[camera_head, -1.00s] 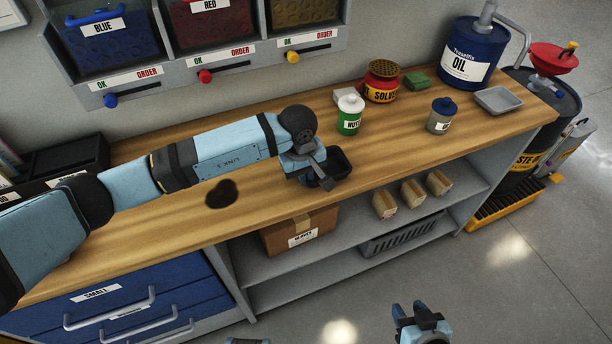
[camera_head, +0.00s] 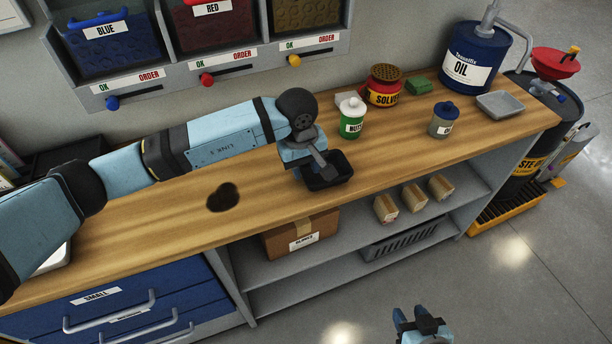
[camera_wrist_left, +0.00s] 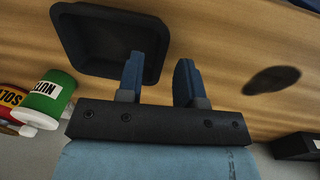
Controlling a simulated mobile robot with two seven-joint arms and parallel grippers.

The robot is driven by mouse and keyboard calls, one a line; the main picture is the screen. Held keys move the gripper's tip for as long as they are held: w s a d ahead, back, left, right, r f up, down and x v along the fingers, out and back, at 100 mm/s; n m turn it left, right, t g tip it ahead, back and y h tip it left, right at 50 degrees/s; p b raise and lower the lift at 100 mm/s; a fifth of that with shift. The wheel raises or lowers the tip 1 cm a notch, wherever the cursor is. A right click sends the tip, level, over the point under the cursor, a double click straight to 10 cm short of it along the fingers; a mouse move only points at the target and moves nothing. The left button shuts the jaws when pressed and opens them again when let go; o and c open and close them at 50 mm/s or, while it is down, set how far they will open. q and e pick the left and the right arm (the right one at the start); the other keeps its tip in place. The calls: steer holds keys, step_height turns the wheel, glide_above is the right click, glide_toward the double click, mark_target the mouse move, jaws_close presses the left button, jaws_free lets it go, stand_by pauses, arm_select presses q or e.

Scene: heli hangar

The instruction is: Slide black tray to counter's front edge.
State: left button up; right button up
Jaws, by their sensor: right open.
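The black tray (camera_head: 338,166) is a small open tray on the wooden counter (camera_head: 400,155), near its front edge, right of a dark stain. My left gripper (camera_head: 322,172) is at the tray's left side and hides part of it. In the left wrist view, the tray (camera_wrist_left: 85,62) fills the upper left. My left gripper (camera_wrist_left: 158,75) has its fingers apart there, one overlapping the tray's near side wall and one beyond it over bare wood. Whether either touches the tray is unclear. My right gripper (camera_head: 420,322) is open and empty, low over the floor.
A green-and-white nuts can (camera_head: 352,120), a red solvent can (camera_head: 383,88), a small grey-blue can (camera_head: 443,120) and a grey dish (camera_head: 500,104) stand behind and right of the tray. The dark stain (camera_head: 222,197) lies left. The front strip of counter is clear.

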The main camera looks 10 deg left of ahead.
arm_select(q)
step_height(320, 180, up, 9)
steer(key=shift+s+a+r, duration=0.15)
steer(key=shift+s+a, duration=0.05)
steer(key=shift+a, duration=0.2)
